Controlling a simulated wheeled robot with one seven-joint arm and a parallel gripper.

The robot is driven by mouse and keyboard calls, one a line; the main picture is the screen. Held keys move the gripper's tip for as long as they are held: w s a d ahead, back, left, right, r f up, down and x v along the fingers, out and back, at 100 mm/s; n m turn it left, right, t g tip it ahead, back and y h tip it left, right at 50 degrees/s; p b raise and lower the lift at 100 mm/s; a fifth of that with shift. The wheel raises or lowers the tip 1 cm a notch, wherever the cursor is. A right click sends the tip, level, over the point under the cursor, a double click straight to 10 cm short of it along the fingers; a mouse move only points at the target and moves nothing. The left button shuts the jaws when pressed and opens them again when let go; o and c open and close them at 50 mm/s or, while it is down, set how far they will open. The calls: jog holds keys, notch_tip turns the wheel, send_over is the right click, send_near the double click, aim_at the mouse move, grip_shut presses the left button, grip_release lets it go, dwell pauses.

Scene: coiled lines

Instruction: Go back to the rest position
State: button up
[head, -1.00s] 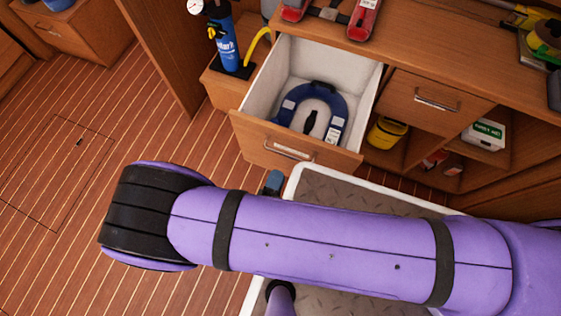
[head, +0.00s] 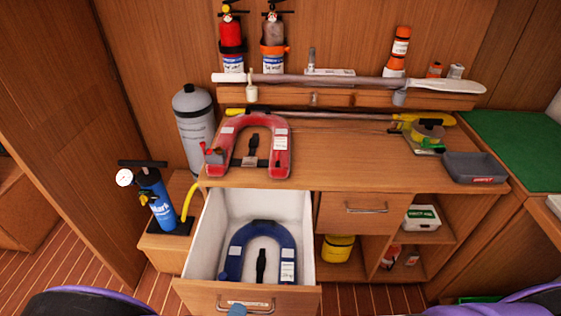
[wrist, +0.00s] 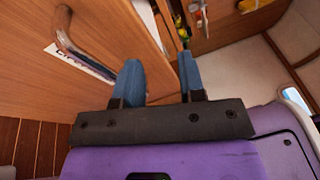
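My gripper (wrist: 161,80) shows in the wrist view with its two blue fingers apart and nothing between them. It is beside a wooden front with a metal handle (wrist: 78,36) at the left, apart from that handle. In the head view only a blue fingertip (head: 237,310) shows at the bottom edge, just in front of the open drawer's handle. Purple parts of my arm show at the bottom corners; the rest of the arm is out of frame. The open drawer (head: 209,236) holds a blue horseshoe-shaped life vest (head: 235,258).
A red vest (head: 281,157) lies on the counter (head: 345,150). A blue pump (head: 157,200) and grey cylinder (head: 194,125) stand left of the drawer. Shelves at right hold a yellow container (head: 338,249) and a first-aid box (head: 422,217).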

jog(key=w+d+r+m+g+h, duration=0.2)
jog(key=w+d+r+m+g, duration=0.35)
jog(key=r+m, duration=0.35)
jog(key=w+d+r+m+g+h, duration=0.1)
jog(key=w+d+r+m+g, duration=0.5)
jog(key=r, duration=0.5)
jog(key=w+d+r+m+g+h, duration=0.2)
jog(key=w+d+r+m+g, duration=0.3)
jog(key=d+r+m, duration=0.35)
jog(key=s+d+r+m+g+y, duration=0.25)
jog(key=d+r+m+y, duration=0.45)
jog(key=d+r+m, duration=0.6)
jog(key=s+d+r+m+t+y, duration=0.3)
jog(key=s+d+r+m+t, duration=0.3)
jog(key=s+m, duration=0.3)
jog(key=shift+s+d+r+m+y, duration=0.3)
jog(key=shift+d+r+m, duration=0.45)
jog(key=shift+m, duration=0.4)
